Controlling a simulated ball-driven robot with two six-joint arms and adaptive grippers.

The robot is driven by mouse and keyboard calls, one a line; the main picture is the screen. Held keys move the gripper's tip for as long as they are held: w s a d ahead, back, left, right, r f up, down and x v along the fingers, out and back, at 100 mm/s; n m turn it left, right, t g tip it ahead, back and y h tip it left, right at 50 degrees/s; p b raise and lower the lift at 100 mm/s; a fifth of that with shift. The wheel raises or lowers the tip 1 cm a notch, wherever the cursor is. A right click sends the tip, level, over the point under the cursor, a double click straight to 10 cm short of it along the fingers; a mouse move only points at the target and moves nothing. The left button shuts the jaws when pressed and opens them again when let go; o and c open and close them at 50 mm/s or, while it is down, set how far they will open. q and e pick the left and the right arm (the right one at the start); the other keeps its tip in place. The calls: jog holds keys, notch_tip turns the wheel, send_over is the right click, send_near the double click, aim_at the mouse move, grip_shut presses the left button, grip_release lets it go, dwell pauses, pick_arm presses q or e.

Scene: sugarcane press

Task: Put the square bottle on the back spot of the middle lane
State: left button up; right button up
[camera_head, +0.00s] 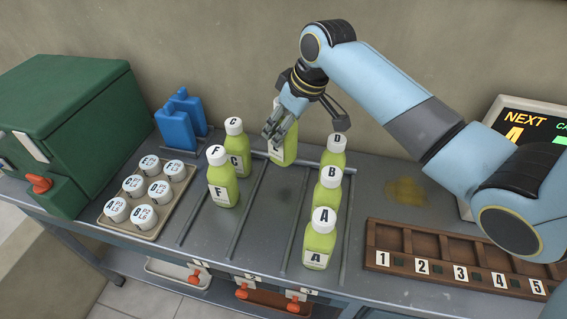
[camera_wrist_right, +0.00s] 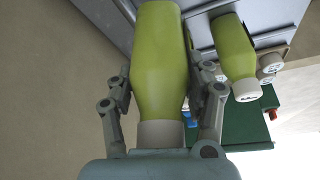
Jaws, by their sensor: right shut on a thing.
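My right gripper (camera_head: 277,126) is shut on a yellow-green bottle (camera_head: 290,147) at the back of the middle lane (camera_head: 272,205). The bottle looks upright; I cannot tell whether its base touches the table. Its cap and part of its label are hidden by the fingers. In the right wrist view my right gripper (camera_wrist_right: 165,108) has a finger on each side of this bottle (camera_wrist_right: 158,60), near its white cap (camera_wrist_right: 160,133). The rest of the middle lane is bare. My left gripper is not in view.
Bottles C (camera_head: 238,152) and F (camera_head: 221,185) stand in the left lane. Bottles D (camera_head: 334,160), B (camera_head: 327,196) and A (camera_head: 320,240) line the right lane. Thin rails part the lanes. A tray of lidded cups (camera_head: 118,231), a green box (camera_head: 75,130) and a numbered rack (camera_head: 440,240) flank them.

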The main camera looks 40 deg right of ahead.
aim_at(294, 133)
notch_tip(294, 133, down, 7)
jog(key=shift+f, duration=0.1)
dwell(0.4)
jog(key=o, duration=1.4)
jog(key=shift+f, duration=0.1)
jog(key=shift+o, duration=0.2)
jog(key=v, duration=1.2)
jog(key=shift+p, duration=0.4)
